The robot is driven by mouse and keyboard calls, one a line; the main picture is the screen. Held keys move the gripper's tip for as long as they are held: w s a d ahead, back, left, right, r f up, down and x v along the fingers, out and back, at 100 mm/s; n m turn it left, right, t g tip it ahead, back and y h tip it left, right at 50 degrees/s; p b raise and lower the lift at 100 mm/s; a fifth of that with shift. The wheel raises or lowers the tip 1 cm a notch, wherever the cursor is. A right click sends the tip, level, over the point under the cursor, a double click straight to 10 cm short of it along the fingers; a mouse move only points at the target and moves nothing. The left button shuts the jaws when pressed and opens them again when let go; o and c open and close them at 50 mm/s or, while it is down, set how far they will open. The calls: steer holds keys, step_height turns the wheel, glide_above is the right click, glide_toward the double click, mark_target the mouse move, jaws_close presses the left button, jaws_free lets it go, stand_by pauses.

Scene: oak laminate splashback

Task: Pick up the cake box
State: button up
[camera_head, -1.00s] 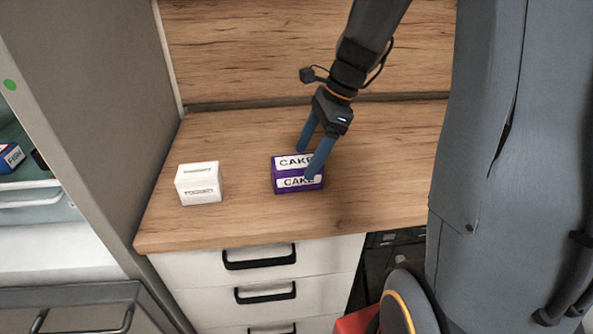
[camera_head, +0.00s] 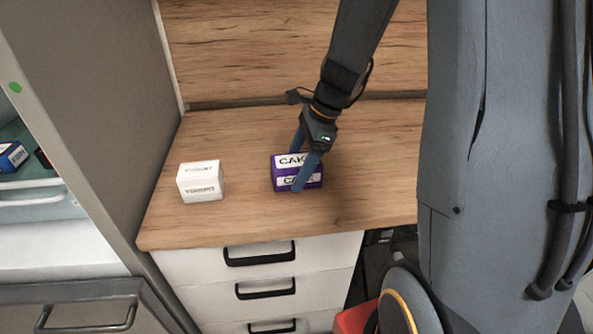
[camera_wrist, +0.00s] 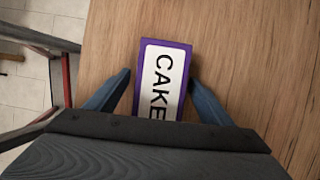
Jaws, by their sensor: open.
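The purple cake box (camera_head: 281,176) with white "CAKE" labels stands on the wooden counter (camera_head: 245,215). My gripper (camera_head: 299,170) is open above and around it, with one blue finger in front of the box and the other towards its back. In the wrist view the cake box (camera_wrist: 168,60) lies between the two spread fingers of my gripper (camera_wrist: 160,88). The near part of the box is hidden by my gripper's body there. I cannot tell whether the fingers touch the box.
A white yogurt box (camera_head: 200,182) stands to the left on the counter, apart from the cake box. An open fridge-like compartment at far left holds a blue box (camera_head: 12,156). White drawers with black handles (camera_head: 260,254) are below the counter's front edge.

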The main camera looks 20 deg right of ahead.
steer(key=shift+f, duration=0.15)
steer(key=c, duration=1.4)
steer(key=shift+o, duration=0.2)
